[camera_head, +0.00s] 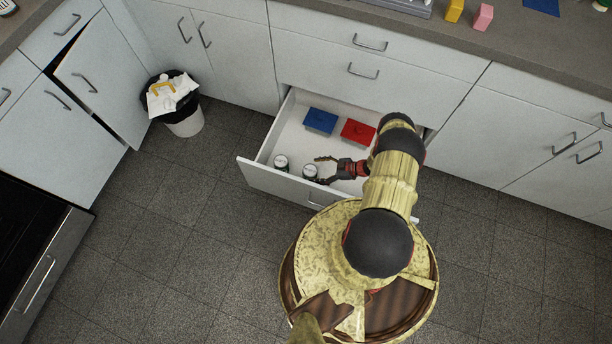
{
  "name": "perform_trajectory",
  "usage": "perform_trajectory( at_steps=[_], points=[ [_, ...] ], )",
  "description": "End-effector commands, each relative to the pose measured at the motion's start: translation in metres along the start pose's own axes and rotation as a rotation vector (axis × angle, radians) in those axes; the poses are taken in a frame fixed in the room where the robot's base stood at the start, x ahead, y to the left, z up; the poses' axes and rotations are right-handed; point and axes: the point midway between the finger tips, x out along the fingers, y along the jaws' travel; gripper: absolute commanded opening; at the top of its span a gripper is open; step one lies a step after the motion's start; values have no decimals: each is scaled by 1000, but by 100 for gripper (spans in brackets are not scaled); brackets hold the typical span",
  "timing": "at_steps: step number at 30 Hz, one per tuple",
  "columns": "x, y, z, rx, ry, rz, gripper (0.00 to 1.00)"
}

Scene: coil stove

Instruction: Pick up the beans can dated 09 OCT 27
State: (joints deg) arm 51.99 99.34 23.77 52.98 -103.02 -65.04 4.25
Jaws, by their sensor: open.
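Two small cans stand in the open drawer near its front left corner: a left can (281,163) and a right can (310,171). Both look dark-sided with pale tops. Their labels and dates are too small to read, so I cannot tell which is the beans can dated 09 OCT 27. My gripper (324,170) is open, close to the right can on its right side. I cannot tell whether the fingers touch the can. The left can is apart from my gripper.
The open drawer (262,184) also holds a blue box (321,121) and a red box (359,132) towards the back. A waste bin (184,124) stands left of the drawer. A cabinet door (104,84) at the left is ajar.

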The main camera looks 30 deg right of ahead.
Motion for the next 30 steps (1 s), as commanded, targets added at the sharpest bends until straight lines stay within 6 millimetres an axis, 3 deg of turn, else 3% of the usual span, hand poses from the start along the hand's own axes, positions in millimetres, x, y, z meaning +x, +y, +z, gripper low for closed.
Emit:
perform_trajectory(
  at_steps=[11,21,30],
  points=[
    [32,0,5,-1,0,-1,75],
    [75,-3,6,-1,-1,-2,75],
    [80,-2,4,0,0,0,75]
  ],
)
